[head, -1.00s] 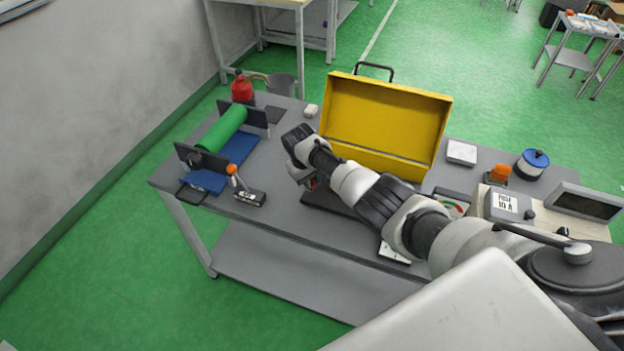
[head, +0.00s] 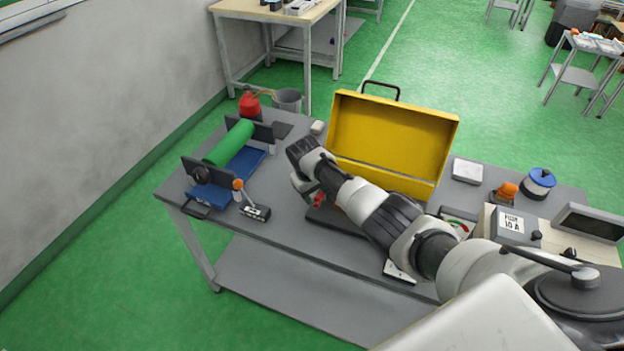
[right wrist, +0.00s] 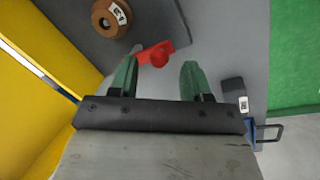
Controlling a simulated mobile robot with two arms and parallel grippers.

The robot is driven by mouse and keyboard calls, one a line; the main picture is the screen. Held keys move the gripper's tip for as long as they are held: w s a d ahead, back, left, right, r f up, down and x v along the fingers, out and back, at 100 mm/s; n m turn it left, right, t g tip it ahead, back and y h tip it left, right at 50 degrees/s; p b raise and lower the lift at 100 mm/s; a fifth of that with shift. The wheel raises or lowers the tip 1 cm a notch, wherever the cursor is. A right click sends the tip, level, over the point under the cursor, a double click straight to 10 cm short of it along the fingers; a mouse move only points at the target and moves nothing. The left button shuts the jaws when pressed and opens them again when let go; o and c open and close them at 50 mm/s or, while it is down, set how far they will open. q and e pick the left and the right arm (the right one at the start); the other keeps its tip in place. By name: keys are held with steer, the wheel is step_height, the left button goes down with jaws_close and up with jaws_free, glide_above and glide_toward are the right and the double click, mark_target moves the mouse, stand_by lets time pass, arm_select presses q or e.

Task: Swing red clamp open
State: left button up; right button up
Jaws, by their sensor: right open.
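The red clamp (head: 318,199) shows as a small red patch beside a dark plate on the table, mostly hidden by my right arm. In the right wrist view a red bar with a round knob (right wrist: 158,53) lies at the dark plate's edge, just beyond the fingertips. My right gripper (right wrist: 159,68) is open and its green fingers stand apart with nothing held between them. The red bar's left end is close to the left fingertip; whether they touch, I cannot tell. In the head view the fingers are hidden behind my wrist. My left gripper is not in view.
An open yellow case (head: 391,135) stands behind my right arm. A small block with an orange-knobbed lever (head: 255,211) and a green roll over a blue tray (head: 245,162) are to the left. A brown round part (right wrist: 111,18) sits on the dark plate.

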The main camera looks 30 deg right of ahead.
step_height(320, 180, up, 9)
steer(key=a, duration=0.1)
steer(key=shift+a, duration=0.35)
steer(key=shift+s, duration=0.1)
